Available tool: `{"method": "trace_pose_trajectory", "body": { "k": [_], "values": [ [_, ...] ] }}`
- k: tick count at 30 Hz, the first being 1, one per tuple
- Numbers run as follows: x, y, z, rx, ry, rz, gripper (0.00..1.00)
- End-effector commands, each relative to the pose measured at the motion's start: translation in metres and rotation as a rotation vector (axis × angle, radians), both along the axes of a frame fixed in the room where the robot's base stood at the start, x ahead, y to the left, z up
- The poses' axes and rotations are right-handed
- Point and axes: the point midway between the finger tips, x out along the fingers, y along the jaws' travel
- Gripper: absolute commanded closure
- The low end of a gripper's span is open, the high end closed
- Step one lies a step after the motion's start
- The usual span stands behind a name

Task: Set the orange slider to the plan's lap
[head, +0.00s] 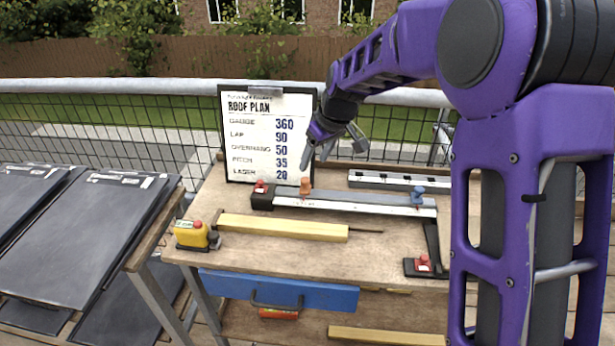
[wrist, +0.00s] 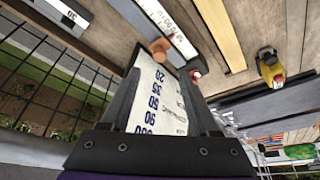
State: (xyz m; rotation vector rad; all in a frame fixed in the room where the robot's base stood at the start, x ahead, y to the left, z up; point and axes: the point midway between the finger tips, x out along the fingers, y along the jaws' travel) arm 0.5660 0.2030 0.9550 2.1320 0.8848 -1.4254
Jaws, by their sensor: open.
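The orange slider (head: 305,186) sits on the grey-and-white scale bar (head: 350,198) on the bench, nearer the bar's left end. It also shows in the wrist view (wrist: 158,46), beyond my fingers. The roof plan board (head: 240,150) stands upright behind the bar and reads gauge 360, lap 90, overhang 50, pitch 35, laser 20. My gripper (head: 333,154) is open and empty, in front of the board and above and behind the bar, apart from the slider. In the wrist view its two fingers (wrist: 162,85) are spread. The scale figures are too small to read surely.
A blue slider (head: 418,193) sits near the bar's right end. Red clamps (head: 424,263) mark the bar's left end and a black arm. A timber batten (head: 285,228) and a yellow tool (head: 195,235) lie in front. Dark slates (head: 80,225) are stacked left.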

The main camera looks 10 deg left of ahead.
Motion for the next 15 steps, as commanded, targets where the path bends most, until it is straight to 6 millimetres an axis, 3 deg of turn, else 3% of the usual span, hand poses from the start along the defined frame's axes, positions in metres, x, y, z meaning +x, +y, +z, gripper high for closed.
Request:
{"method": "trace_pose_trajectory", "body": {
  "k": [1,6,15],
  "values": [
    [0.003,0.004,-0.013,0.0,0.002,0.002,0.38],
    [0.012,0.013,-0.044,-0.001,0.002,0.0,0.38],
    [0.021,0.021,-0.071,0.0,-0.001,-0.001,0.38]
  ]
}}
